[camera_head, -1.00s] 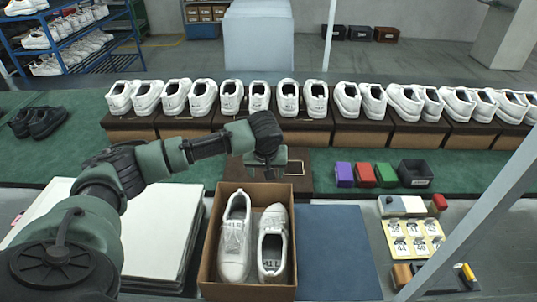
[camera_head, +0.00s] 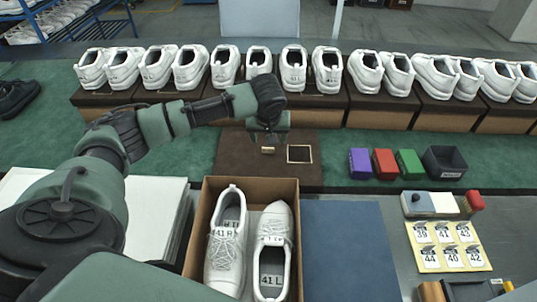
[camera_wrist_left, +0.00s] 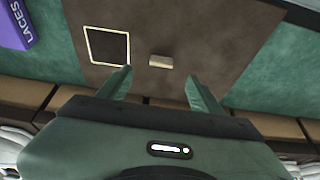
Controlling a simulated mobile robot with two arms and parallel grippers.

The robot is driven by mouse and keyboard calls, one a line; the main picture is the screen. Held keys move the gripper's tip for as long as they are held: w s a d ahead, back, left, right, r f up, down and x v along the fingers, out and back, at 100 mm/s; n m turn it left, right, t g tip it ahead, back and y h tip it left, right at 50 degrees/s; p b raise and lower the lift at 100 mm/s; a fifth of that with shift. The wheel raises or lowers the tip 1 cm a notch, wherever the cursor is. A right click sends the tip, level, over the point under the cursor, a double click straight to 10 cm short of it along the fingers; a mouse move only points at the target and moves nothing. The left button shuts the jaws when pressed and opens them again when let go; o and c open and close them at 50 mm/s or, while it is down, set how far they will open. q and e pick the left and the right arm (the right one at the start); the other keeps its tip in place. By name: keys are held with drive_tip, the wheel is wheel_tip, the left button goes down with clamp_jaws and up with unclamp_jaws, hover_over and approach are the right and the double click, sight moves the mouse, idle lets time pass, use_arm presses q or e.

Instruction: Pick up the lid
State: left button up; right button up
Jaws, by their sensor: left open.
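The brown lid (camera_head: 235,165) lies flat on the green mat behind the open shoe box. It has a small gold-coloured tab (camera_head: 268,150) and a pale square outline. My left gripper (camera_head: 268,128) is over the lid's back part, close to the tab, and its fingers are hard to make out in the head view. The left wrist view shows the fingers (camera_wrist_left: 160,85) open and empty, with the lid (camera_wrist_left: 190,25) and its tab (camera_wrist_left: 160,61) between and just beyond the tips. My right gripper is not in view.
The open box (camera_head: 295,245) holds two white shoes. A row of white shoes on brown boxes (camera_head: 310,105) stands behind the lid. Purple, red and green blocks and a dark bin (camera_head: 444,162) are to the right. A blue mat (camera_head: 350,250) is bare beside the box.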

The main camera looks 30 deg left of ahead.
sight(268, 148)
use_arm(q)
drive_tip(key=x, duration=0.3)
drive_tip(key=shift+w+a, duration=0.15)
drive_tip(key=shift+w, duration=0.05)
drive_tip(key=x, duration=0.5)
drive_tip(key=shift+w+a+f, duration=0.1)
drive_tip(key=shift+a+f, duration=0.1)
drive_tip(key=shift+f, duration=0.2)
drive_tip(key=shift+c, duration=0.3)
clamp_jaws()
drive_tip(key=shift+r, duration=0.1)
wheel_tip(268, 148, up, 20)
drive_tip(key=shift+b, duration=0.4)
